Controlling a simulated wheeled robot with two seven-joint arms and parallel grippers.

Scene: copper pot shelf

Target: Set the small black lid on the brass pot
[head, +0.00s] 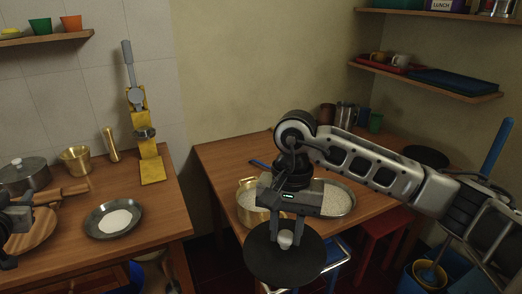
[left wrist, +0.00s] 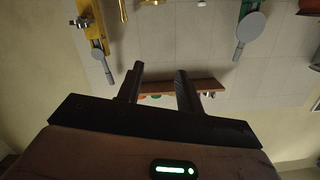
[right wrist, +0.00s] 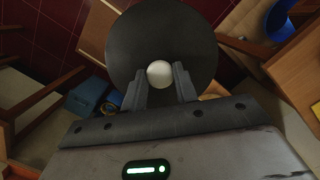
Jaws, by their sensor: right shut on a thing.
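The small black lid (head: 284,262) hangs from my right gripper (head: 286,238), which is shut on its pale round knob. The right wrist view shows the knob (right wrist: 160,73) between the fingertips (right wrist: 160,88) and the lid's dark disc (right wrist: 160,35) beyond. The lid is in front of the right table's near edge, apart from the brass pot. The brass pot (head: 246,200) stands on that table with whitish contents, partly hidden by my right gripper. My left gripper (head: 8,235) is at the far left edge; its fingers (left wrist: 157,90) are apart and empty in the left wrist view.
The left counter (head: 165,215) bears a dark pan (head: 113,219), a brass bowl (head: 75,160) and a yellow press (head: 150,165). A red stool (head: 383,232) stands right.

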